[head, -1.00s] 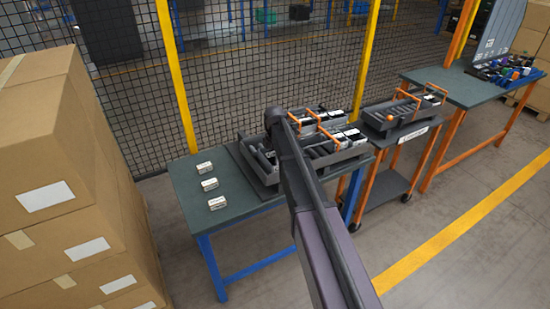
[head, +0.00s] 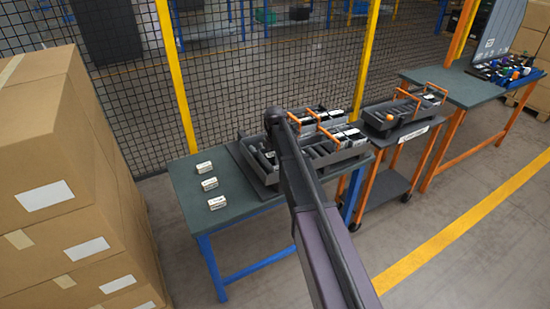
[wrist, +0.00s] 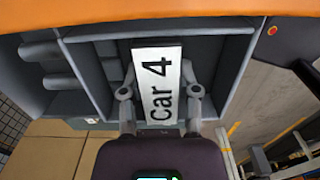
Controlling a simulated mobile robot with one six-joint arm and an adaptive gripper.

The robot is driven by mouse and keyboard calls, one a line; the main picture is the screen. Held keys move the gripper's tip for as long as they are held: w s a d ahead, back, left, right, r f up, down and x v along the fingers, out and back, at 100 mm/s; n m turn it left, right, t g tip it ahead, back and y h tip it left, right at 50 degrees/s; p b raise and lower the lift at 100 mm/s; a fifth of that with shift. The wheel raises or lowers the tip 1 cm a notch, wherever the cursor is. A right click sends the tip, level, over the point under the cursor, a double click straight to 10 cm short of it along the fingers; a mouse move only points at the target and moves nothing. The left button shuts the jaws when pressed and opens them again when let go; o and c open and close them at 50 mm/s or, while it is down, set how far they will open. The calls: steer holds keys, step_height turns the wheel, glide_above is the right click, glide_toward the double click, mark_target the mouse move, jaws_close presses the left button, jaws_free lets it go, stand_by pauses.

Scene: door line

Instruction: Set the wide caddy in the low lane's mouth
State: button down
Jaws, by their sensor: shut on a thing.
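My gripper is hidden behind my own arm in the head view. In the wrist view my gripper (wrist: 161,92) is shut on a white block labelled "car 4" (wrist: 160,84), held between its two fingers. Behind it is a dark grey compartmented holder (wrist: 88,72), with an orange bar (wrist: 150,27) across the top of the picture. In the head view a dark grey compartmented caddy (head: 262,170) with orange handles stands at the table's right end, partly hidden by my arm. Another grey caddy (head: 378,124) with an orange handle stands on the cart. I cannot tell which caddy is wide or where the low lane is.
Three small white blocks (head: 209,184) sit on the left of the blue-legged table (head: 190,215). Stacked cartons (head: 50,150) stand at left. A mesh fence (head: 120,90) runs behind. An orange-legged bench (head: 455,90) stands at right. The floor at front right is clear.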

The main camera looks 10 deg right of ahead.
steer(key=shift+c, duration=1.3)
jaws_free()
